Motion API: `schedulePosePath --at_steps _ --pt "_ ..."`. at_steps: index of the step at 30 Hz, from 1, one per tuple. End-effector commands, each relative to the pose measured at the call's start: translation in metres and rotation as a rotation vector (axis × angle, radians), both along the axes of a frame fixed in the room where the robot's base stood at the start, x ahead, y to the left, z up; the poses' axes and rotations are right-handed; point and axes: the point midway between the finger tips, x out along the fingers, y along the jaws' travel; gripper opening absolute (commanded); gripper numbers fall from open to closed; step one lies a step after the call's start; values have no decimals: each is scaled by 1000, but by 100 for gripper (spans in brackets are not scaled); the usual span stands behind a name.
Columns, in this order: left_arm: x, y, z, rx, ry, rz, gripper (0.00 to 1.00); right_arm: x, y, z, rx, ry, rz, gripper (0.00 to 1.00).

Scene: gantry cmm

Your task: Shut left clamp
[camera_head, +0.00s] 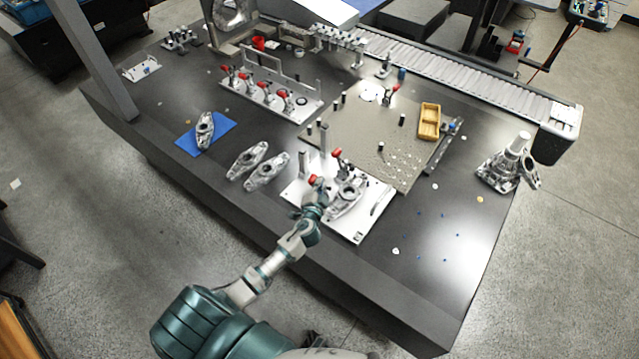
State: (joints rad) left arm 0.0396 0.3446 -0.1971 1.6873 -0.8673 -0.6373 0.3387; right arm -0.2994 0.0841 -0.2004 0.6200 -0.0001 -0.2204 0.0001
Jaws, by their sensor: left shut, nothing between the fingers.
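A white fixture plate (373,221) lies near the front edge of the dark table, with a grey metal part (347,197) on it. The left clamp, with a red handle tip (316,182), stands at the left of that part. Another red-tipped clamp (337,153) stands behind it. My left gripper (315,197) is at the left clamp, just below its red tip. Its fingers are shut with nothing seen between them, and it partly hides the clamp's base. I cannot tell whether it touches the clamp. My right gripper is not in view.
Two loose metal parts (266,170) lie left of the plate, and another lies on a blue mat (222,125). A row of red-handled clamps (265,88) stands behind. A perforated plate (372,135) holds a yellow tray (429,121).

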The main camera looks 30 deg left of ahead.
Motion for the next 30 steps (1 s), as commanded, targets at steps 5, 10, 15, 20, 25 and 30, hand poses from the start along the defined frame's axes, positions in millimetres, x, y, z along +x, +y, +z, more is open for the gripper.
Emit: schedulePosePath --at_steps 5,10,15,20,25,30 --pt "-1 5 -1 -25 -4 2 0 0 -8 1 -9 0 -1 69" --pt "-2 9 -1 -68 -11 3 0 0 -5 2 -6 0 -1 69" --pt "-3 17 -2 -148 -26 3 0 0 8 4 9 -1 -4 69" --pt "-6 30 -4 -278 -49 3 0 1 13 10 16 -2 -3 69" --pt "-9 47 -10 -436 -79 5 0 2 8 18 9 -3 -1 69" --pt "-12 61 -18 -595 -109 4 0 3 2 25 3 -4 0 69"
